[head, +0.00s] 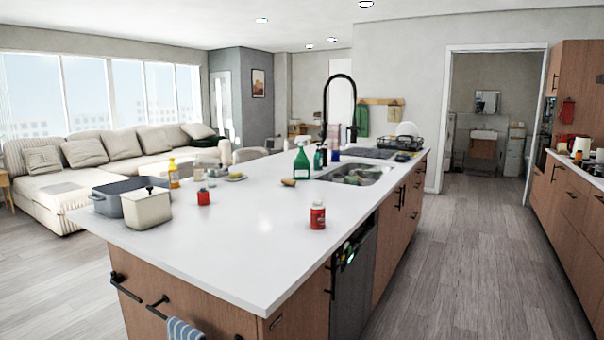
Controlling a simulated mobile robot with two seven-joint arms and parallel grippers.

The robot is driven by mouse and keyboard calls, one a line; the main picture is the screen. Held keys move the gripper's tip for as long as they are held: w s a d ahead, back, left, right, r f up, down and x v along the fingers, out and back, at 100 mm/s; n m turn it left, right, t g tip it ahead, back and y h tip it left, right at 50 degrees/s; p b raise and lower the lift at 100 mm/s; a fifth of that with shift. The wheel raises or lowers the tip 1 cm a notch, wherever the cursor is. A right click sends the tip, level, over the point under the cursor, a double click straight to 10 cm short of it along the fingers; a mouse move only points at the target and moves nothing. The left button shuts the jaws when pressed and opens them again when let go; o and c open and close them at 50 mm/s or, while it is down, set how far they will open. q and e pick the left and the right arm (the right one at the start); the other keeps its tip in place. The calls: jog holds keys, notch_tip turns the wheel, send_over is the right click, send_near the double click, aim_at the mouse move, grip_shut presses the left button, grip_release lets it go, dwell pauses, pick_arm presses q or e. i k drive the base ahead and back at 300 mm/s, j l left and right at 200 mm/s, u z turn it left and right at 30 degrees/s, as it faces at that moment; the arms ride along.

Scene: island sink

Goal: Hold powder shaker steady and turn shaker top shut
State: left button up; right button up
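A small red container with a pale label and a light-coloured top (317,215) stands upright on the white island counter (250,245), near its right edge. It looks like the powder shaker, but it is too small to tell whether its top is open or shut. Another small red item (203,197) with a dark top sits further left on the counter. Neither of my grippers is in view, and nothing touches the red container.
A grey basin (108,197) and a cream lidded box (147,208) stand at the left. A green spray bottle (301,164), the sink (355,174) and a tall black faucet (326,115) are further back. The front of the counter is clear. Open floor (470,260) lies to the right.

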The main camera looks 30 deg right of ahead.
aim_at(317, 205)
jog(key=i+l+u, duration=0.1)
jog(key=l+u, duration=0.35)
jog(key=l, duration=0.25)
jog(key=l+u, duration=0.25)
jog(key=l, duration=0.55)
jog(key=i+l+u, duration=0.1)
jog(key=l+u, duration=0.2)
jog(key=l, duration=1.25)
jog(key=k+l, duration=0.1)
jog(key=l, duration=0.7)
jog(key=l+u, duration=0.1)
jog(key=l, duration=0.65)
jog(key=k, duration=0.05)
